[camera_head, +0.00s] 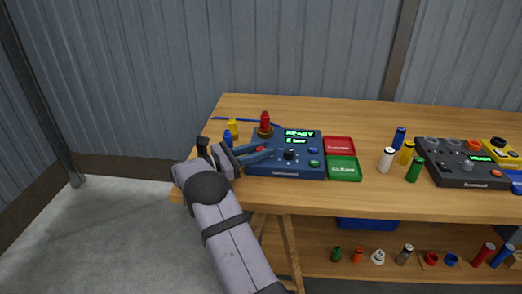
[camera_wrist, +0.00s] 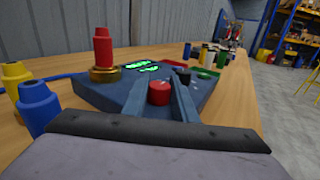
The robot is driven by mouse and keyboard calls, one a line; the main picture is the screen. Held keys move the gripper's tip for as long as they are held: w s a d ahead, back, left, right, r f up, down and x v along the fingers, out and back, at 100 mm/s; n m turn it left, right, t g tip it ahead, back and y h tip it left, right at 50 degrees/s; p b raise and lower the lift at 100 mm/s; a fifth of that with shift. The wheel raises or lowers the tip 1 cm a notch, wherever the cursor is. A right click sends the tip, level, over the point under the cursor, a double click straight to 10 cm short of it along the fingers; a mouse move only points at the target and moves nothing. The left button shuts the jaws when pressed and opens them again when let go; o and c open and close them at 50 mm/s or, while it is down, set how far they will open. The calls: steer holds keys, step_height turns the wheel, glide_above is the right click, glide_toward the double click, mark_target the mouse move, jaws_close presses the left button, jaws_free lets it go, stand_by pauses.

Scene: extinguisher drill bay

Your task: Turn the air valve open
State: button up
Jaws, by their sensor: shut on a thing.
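A blue control box (camera_head: 285,171) stands on the wooden bench, with a lit green screen reading READY (camera_head: 299,133). A red knob (camera_wrist: 159,91) on its top sits between the two fingers of my gripper (camera_wrist: 161,98), which is shut on it. In the head view my gripper (camera_head: 262,152) reaches over the box's left side, and the knob is mostly hidden there. A black knob (camera_head: 289,155) is to the right of the fingers. No label naming the air valve is readable. A red cylinder (camera_head: 265,119) stands upright on a brass base at the box's back left corner.
Yellow (camera_head: 232,128) and blue (camera_head: 228,139) cylinders stand left of the box, close to my gripper. A red tray (camera_head: 339,145) and a green tray (camera_head: 343,170) lie to its right. Several cylinders and a dark box (camera_head: 465,172) are farther right. Bare bench shows behind.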

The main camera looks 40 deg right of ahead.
steer(key=o, duration=1)
steer(key=shift+o, duration=0.2)
steer(key=shift+a, duration=0.1)
steer(key=v, duration=0.7)
steer(key=shift+a, duration=0.1)
